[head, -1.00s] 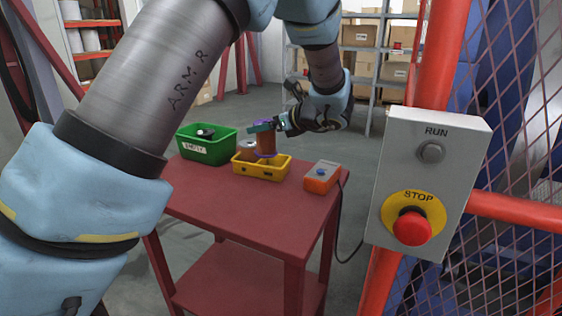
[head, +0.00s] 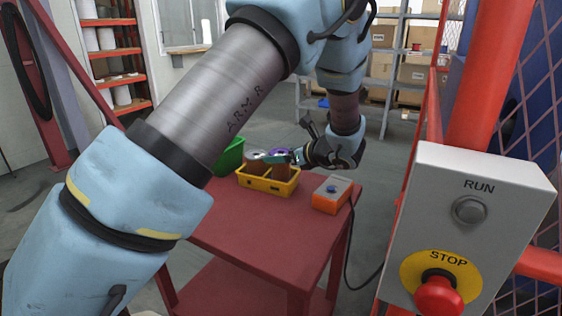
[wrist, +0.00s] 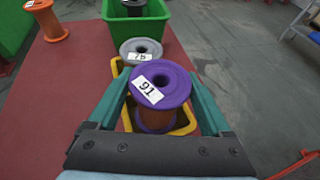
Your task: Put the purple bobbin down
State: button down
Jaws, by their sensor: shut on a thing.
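The purple bobbin (head: 280,151), wound with copper-orange, is upright at the yellow bin (head: 266,185), its lower part down behind the bin's front wall. In the wrist view the purple bobbin (wrist: 163,82) shows its purple top flange with a white number label. My gripper (head: 292,156) is shut on it, with one teal finger on each side. The yellow bin's rim (wrist: 187,127) shows around the bobbin in the wrist view.
A grey bobbin (wrist: 141,50) stands beside it in the yellow bin. A green bin (head: 230,157) with a dark bobbin (wrist: 134,7) is to the left. An orange spool (wrist: 48,20) stands on the red table (head: 245,220). An orange-grey box (head: 332,194) is to the right.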

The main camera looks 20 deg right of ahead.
jog(key=shift+f, duration=1)
grip_release()
jog(key=shift+f, duration=0.15)
jog(key=shift+s+d+r, duration=0.15)
jog(key=shift+s+r, duration=0.05)
jog(key=shift+s, duration=0.1)
jog(key=b+v, duration=0.1)
jog(key=v, duration=0.5)
jog(key=shift+s+b, duration=0.35)
jog(key=shift+r, duration=0.15)
